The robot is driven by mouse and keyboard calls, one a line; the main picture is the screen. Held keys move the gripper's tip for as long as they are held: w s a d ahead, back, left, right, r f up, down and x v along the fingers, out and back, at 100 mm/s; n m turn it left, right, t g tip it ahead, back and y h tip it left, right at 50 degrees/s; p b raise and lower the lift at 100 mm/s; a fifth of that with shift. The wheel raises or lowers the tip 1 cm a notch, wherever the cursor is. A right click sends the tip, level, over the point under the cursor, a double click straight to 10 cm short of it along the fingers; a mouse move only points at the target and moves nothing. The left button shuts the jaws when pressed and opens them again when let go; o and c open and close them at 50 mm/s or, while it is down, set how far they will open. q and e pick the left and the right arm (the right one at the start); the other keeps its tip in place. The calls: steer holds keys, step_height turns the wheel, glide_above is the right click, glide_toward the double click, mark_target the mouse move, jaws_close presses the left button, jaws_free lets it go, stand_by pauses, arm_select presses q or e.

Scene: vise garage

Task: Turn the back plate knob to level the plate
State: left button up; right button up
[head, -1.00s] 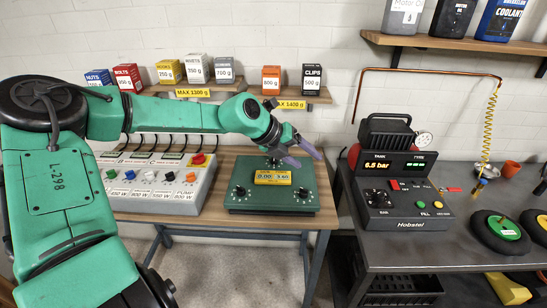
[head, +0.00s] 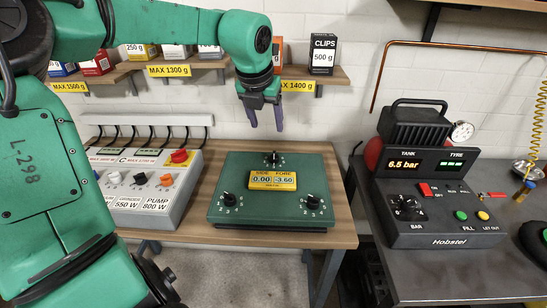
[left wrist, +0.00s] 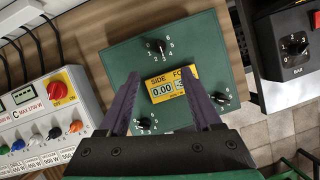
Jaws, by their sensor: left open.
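The green plate (head: 235,175) lies on the wooden bench. Its black back knob (head: 274,158) stands at the middle of the far edge, with a numbered scale around it; it also shows in the left wrist view (left wrist: 163,47). A yellow display (head: 273,180) reads side 0.00 and fore -3.60. Two more black knobs sit at the front left (head: 229,199) and front right (head: 312,201). My left gripper (head: 266,127) is open and empty, pointing down above the back knob, apart from it. Its fingers also show in the left wrist view (left wrist: 159,73). My right gripper is out of view.
A switch panel (head: 185,195) with cables stands left of the plate. A compressor unit (head: 440,215) stands on the grey table to the right. A wall shelf (head: 300,75) with boxes is behind my left gripper.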

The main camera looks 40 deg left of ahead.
mark_target(274, 154)
arm_select(q)
steer(key=p+x, duration=0.2)
steer(key=x, duration=1.3)
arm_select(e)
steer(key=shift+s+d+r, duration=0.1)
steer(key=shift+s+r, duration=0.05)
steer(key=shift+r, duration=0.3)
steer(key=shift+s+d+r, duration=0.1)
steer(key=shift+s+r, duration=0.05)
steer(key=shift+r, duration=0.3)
arm_select(q)
steer(key=shift+c, duration=0.3)
jaws_close()
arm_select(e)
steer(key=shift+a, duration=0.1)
